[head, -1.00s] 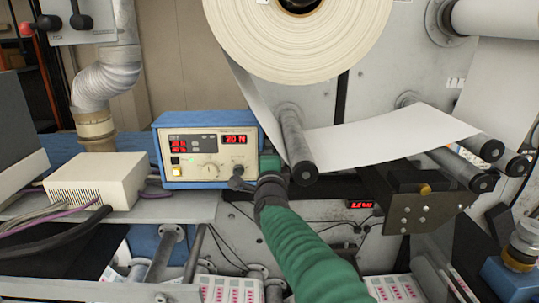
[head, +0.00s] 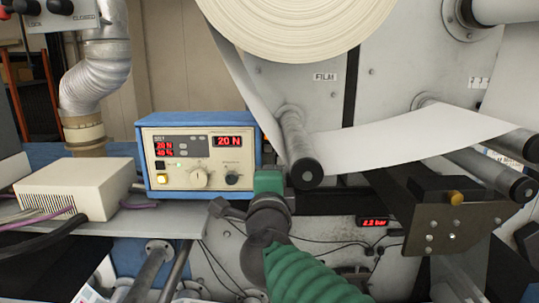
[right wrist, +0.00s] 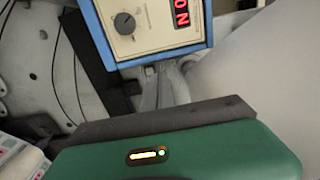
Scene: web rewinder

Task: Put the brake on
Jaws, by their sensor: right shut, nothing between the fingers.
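A blue control box (head: 198,155) with a cream front panel stands left of centre in the head view. Its red displays read 20 N and 40 %. My right gripper (head: 220,208) is shut and empty, just below the box's lower right, apart from the dark knob. Which control is the brake I cannot tell. My left gripper is not in view.
A large paper roll (head: 300,25) hangs above, its web running past a roller (head: 300,150) close to my right wrist. A beige vented box (head: 75,188) stands left of the control box. A dark bracket (head: 430,225) and a red 2.2 bar display (head: 374,223) are at right.

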